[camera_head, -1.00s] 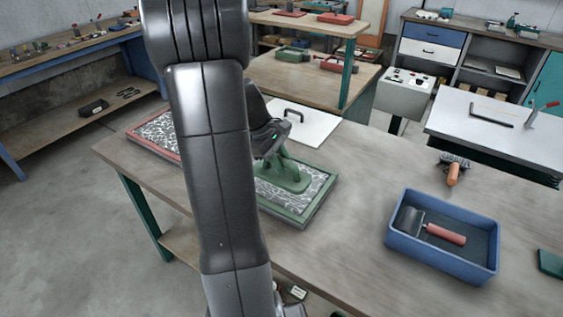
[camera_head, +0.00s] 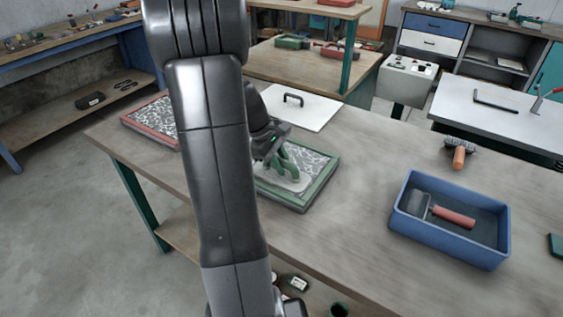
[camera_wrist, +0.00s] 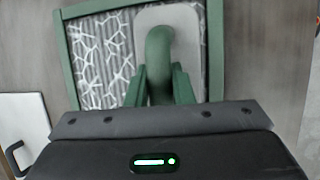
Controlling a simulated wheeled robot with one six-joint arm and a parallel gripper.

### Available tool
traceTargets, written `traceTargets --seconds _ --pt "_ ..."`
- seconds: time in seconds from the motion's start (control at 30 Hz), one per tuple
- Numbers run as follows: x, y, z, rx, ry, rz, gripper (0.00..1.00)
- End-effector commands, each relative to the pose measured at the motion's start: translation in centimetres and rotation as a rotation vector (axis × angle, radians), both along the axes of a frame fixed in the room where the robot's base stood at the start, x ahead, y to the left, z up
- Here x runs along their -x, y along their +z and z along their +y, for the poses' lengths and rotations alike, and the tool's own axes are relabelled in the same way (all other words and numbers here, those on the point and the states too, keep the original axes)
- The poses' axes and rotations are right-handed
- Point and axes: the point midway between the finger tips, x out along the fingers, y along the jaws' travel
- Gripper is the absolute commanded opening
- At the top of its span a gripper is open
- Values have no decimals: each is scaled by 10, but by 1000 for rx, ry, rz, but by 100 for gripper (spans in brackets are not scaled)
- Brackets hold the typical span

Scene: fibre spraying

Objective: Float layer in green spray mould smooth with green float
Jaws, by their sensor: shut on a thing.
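The green spray mould (camera_head: 322,187) lies on the workbench, partly behind my arm in the head view; its green frame (camera_wrist: 66,50) also shows in the wrist view. Inside it is a grey layer with white web-like lines (camera_wrist: 100,45). My gripper (camera_wrist: 160,88) is shut on the handle of the green float (camera_wrist: 158,48), above the mould. The float has a pale grey plate (camera_wrist: 190,22), over the right part of the layer in the wrist view. In the head view the plate (camera_head: 291,184) looks flat on the layer, near the front edge. Exact contact cannot be told.
A red-framed mould (camera_head: 150,122) lies to the left, partly behind my arm. A white board with a black handle (camera_head: 312,112) lies behind the green mould. A blue tray (camera_head: 445,245) with a roller (camera_head: 450,216) and an orange-handled tool (camera_head: 459,155) are to the right.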

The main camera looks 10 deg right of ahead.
Motion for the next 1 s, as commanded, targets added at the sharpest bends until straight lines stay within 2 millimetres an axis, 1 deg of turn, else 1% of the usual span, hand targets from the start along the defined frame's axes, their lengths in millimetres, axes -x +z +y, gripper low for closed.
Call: traceTargets --seconds 0.57,0.83,1.0 --pt "0 -3 0 0 1 0 0" --pt "-12 0 12 -1 2 0 0" --pt "-16 -1 16 -1 0 1 0"
